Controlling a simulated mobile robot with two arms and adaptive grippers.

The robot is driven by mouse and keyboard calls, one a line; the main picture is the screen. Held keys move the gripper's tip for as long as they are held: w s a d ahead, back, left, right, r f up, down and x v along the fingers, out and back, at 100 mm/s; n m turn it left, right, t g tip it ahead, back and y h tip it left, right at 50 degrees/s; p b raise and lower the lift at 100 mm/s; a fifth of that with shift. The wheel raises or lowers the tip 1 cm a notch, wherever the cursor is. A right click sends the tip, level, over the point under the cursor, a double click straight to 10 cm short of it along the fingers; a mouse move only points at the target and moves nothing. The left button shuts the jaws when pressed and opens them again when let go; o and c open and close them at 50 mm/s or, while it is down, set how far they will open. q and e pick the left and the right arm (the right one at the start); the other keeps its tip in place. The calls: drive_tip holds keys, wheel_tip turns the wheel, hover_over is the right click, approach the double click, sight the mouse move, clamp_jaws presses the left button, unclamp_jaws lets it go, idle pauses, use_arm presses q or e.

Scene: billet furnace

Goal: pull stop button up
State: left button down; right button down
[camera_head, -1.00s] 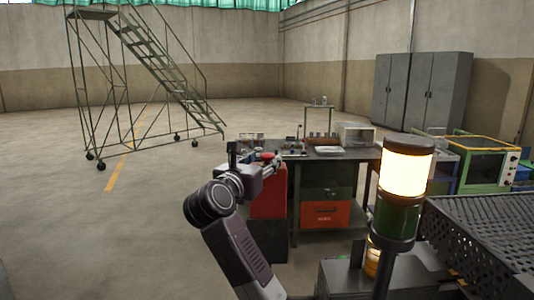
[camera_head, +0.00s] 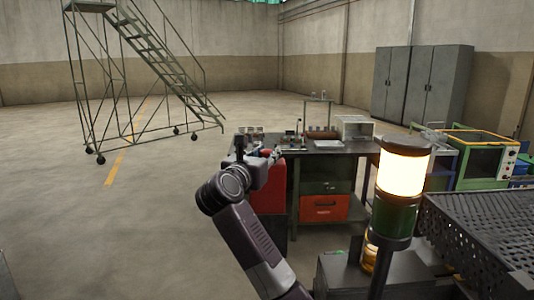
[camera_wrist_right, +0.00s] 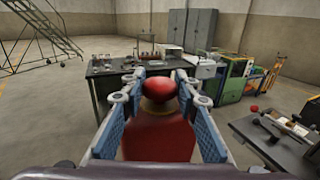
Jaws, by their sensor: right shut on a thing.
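The stop button (camera_wrist_right: 158,88) is a round red cap in the right wrist view, on top of a red housing (camera_wrist_right: 160,137). My right gripper (camera_wrist_right: 159,78) has its blue-padded fingers on both sides of the cap and is shut on it. In the head view, my right gripper (camera_head: 277,153) is at the top of the red stand (camera_head: 272,188), and the cap itself is hidden or too small to make out. My left gripper is not in view.
A workbench (camera_head: 345,148) with small items and an orange drawer stands just behind the stand. A lit signal lamp (camera_head: 404,167) and a dark perforated tray (camera_head: 480,225) are at the right. A stair platform (camera_head: 150,70) stands back left. The left floor is clear.

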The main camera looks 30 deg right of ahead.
drive_tip(key=shift+r, duration=0.1)
drive_tip(key=shift+a+r, duration=0.1)
drive_tip(key=shift+r, duration=0.65)
drive_tip(key=c, duration=1.5)
unclamp_jaws()
drive_tip(key=shift+s+a+f, duration=0.1)
drive_tip(key=shift+a+f, duration=0.05)
drive_tip(key=shift+f, duration=0.05)
drive_tip(key=v, duration=1.1)
drive_tip(key=shift+s+a, duration=0.2)
